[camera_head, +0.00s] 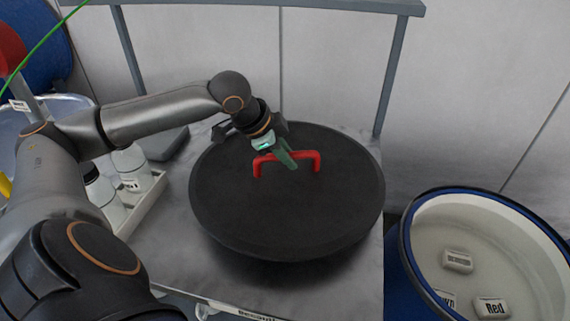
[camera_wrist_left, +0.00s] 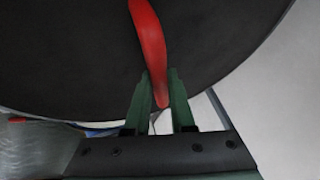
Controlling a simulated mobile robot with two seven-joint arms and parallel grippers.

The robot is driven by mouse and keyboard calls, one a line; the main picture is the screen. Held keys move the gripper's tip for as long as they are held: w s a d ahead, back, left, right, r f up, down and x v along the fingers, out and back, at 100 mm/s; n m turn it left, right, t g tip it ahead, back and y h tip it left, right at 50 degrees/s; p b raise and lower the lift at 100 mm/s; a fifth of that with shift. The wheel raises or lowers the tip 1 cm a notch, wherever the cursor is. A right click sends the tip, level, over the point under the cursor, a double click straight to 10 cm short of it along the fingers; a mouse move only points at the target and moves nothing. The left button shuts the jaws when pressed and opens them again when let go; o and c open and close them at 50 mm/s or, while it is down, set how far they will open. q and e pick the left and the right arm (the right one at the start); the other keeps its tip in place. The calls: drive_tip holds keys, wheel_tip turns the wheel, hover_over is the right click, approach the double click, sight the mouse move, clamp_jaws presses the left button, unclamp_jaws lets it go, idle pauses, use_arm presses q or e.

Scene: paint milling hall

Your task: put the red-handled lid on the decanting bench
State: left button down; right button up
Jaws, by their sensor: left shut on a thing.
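The lid (camera_head: 285,215) is a wide, round, dark disc with a red handle (camera_head: 317,160) on top. It is over the grey decanting bench (camera_head: 350,288) in the head view, nearly level, with a shadow below it. I cannot tell surely whether its underside touches the bench top. My left gripper (camera_head: 288,160) is shut on the red handle, near its left-middle part. In the left wrist view the green fingers (camera_wrist_left: 160,100) stand on either side of the red handle (camera_wrist_left: 148,35), with the dark lid (camera_wrist_left: 80,55) behind. My right gripper is not in view.
A pale tray (camera_head: 150,205) with white bottles stands on the bench's left side. A grey frame (camera_head: 392,75) rises behind the bench. A blue-rimmed drum (camera_head: 405,245) with labelled white blocks inside stands at the right. Some bare bench top shows in front of the lid.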

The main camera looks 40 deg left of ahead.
sight(286, 168)
use_arm(q)
drive_tip(key=shift+w+a+f+b, duration=0.1)
drive_tip(key=shift+a+f+b, duration=0.15)
drive_tip(key=shift+f, duration=0.7)
drive_tip(key=shift+a+f+b, duration=0.1)
drive_tip(key=shift+f+b, duration=0.1)
drive_tip(key=shift+f, duration=0.7)
drive_tip(key=c, duration=0.8)
unclamp_jaws()
drive_tip(key=shift+f, duration=0.1)
drive_tip(key=shift+o, duration=0.2)
drive_tip(key=p+v, duration=0.1)
drive_tip(key=v, duration=1.1)
